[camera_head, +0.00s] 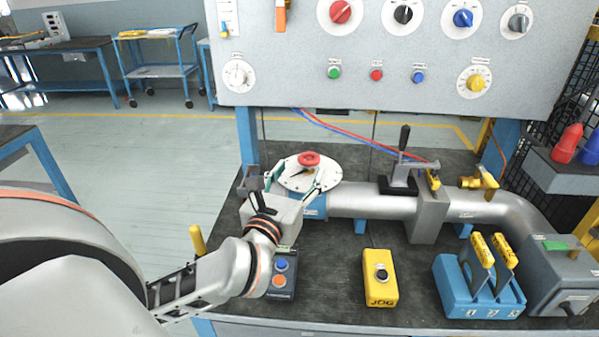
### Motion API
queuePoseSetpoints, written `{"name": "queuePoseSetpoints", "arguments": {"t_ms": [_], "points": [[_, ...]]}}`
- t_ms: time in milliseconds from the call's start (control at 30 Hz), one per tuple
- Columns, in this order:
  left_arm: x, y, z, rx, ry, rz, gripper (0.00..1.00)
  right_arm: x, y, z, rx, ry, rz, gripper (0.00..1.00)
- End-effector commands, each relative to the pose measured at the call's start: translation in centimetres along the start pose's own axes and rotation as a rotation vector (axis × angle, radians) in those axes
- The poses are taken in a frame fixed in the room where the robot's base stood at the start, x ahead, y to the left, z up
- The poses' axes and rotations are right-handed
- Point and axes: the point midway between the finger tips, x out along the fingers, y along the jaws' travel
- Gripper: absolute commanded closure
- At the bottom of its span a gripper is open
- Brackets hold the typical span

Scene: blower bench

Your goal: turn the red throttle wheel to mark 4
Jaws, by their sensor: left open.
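The red throttle wheel (309,159) sits on a round white dial plate (322,177) at the left end of the grey pipe on the bench. The marks on the plate are too small to read, so I cannot tell the wheel's setting. My left gripper (292,183) is open, its two fingers spread on the near side of the plate, just short of the wheel. Nothing is between the fingers. The gripper covers the plate's near left part. I cannot tell whether a finger touches the plate. My right gripper is not in view.
The pipe (370,200) runs right past a black-handled lever (403,150). In front stand a two-button box (281,284), a yellow JOG box (380,290) and a blue switch block (480,290). A grey panel (420,60) with knobs hangs above. Bare bench lies between the boxes.

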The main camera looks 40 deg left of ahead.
Motion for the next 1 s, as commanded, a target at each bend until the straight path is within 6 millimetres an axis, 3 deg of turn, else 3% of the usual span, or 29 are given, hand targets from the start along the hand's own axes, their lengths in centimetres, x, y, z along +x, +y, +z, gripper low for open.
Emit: {"name": "queuePoseSetpoints", "arguments": {"t_ms": [433,767,1000], "points": [[1.1,-0.3,0.6,-0.037,-0.025,0.263,0.45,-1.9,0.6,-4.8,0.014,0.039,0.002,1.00],[0.4,-2.9,-0.2,-0.003,0.002,0.387,0.45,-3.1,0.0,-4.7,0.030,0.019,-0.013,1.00],[2.1,-2.3,-0.3,0.003,0.000,0.393,0.45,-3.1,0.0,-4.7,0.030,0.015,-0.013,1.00]]}}
